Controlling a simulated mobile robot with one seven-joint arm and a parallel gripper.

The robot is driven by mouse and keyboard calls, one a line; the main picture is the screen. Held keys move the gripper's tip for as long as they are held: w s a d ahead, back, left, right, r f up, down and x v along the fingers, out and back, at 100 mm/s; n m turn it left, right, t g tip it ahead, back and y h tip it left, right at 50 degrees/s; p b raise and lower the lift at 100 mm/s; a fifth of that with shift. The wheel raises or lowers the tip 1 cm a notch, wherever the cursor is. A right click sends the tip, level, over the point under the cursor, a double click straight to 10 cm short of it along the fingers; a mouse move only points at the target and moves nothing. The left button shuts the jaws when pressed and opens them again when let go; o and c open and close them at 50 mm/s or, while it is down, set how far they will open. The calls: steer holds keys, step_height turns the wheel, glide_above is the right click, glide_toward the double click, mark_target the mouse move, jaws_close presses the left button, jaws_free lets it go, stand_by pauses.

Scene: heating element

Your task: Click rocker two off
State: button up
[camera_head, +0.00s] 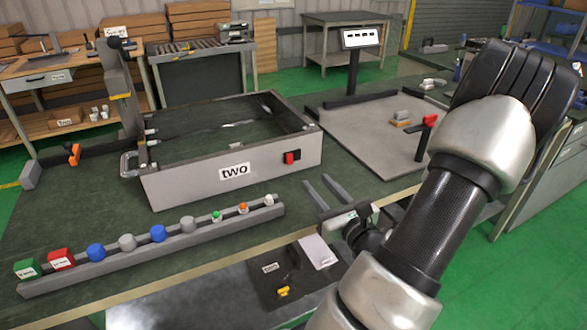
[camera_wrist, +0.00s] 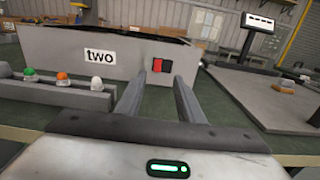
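A grey open-topped box (camera_head: 190,176) labelled "two" stands on the green workbench. Its front face carries a rocker switch (camera_head: 291,157), red on the left and dark on the right. The rocker also shows in the wrist view (camera_wrist: 163,66), between and just beyond my fingertips, to the right of the "two" label (camera_wrist: 100,56). My gripper (camera_head: 326,192) is in front of the box, below and right of the rocker, with its two fingers apart and nothing between them. It is not touching the box. The rocker's tilt is too small to tell.
A rail (camera_head: 150,250) with several coloured buttons and knobs runs along the bench front, left of my gripper. A grey plate (camera_head: 375,135) with a red-topped lever (camera_head: 427,130) and a small display on a post (camera_head: 360,38) lies to the right. Bench space between box and plate is clear.

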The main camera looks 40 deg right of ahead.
mark_target(290, 155)
steer(key=w+b, duration=0.1)
steer(key=b, duration=0.1)
steer(key=f+b, duration=0.1)
steer(key=b, duration=0.1)
steer(key=shift+w+d, duration=0.1)
steer(key=shift+w, duration=0.25)
steer(key=b+x, duration=0.1)
steer(key=x, duration=0.3)
steer(key=b+x, duration=0.1)
steer(key=x, duration=0.2)
steer(key=b+x, duration=0.1)
steer(key=x, duration=0.3)
steer(key=shift+w+r, duration=0.3)
steer(key=shift+r, duration=0.1)
jaws_close()
